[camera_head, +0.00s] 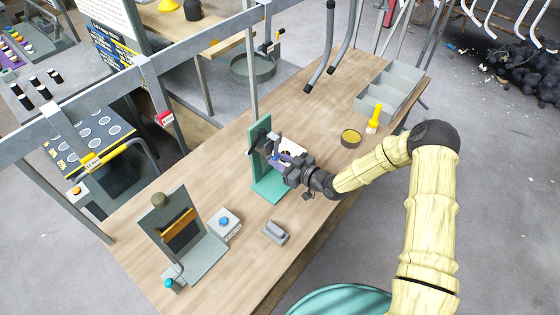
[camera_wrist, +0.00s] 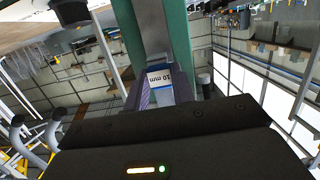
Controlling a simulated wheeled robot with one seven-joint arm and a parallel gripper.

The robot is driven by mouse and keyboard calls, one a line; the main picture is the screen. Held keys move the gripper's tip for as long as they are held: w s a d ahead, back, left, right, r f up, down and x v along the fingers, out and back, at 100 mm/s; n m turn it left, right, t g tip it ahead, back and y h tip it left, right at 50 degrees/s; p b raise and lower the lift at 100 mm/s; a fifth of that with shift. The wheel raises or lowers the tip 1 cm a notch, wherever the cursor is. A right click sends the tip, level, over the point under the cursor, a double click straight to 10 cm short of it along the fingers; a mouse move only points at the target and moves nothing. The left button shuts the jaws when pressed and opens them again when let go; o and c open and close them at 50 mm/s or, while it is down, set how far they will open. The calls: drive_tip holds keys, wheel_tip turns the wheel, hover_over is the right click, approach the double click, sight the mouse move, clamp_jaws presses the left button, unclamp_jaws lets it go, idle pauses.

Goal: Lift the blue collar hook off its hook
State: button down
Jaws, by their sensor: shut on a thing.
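A green stand (camera_head: 264,182) with an upright plate stands on the wooden workbench. My gripper (camera_head: 283,160) reaches to it from the right, close against its front. In the wrist view my gripper (camera_wrist: 160,92) is shut on the blue collar hook (camera_wrist: 159,78), a piece with a white "10 mm" label and a blue band, set between the two purplish fingers. The green upright (camera_wrist: 178,35) rises just beyond it. Whether the piece still touches its support is hidden by the fingers and wrist.
A grey fixture (camera_head: 185,240) with an orange bar, a blue-button box (camera_head: 225,222) and a grey block (camera_head: 275,232) stand toward the front left. A round yellow-filled tin (camera_head: 350,138), a yellow brush (camera_head: 374,120) and a grey divided tray (camera_head: 390,88) are toward the right back.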

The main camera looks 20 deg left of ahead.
drive_tip(key=shift+a+r+p, duration=0.1)
drive_tip(key=shift+r+p, duration=0.2)
drive_tip(key=shift+r, duration=0.6)
idle(0.8)
drive_tip(key=shift+s+d, duration=0.15)
drive_tip(key=shift+d, duration=0.3)
drive_tip(key=shift+s+d, duration=0.15)
drive_tip(key=shift+d, duration=0.2)
drive_tip(key=shift+s+d+b, duration=0.25)
drive_tip(key=shift+d+b, duration=0.05)
drive_tip(key=shift+d, duration=0.3)
drive_tip(key=v, duration=0.5)
idle(0.5)
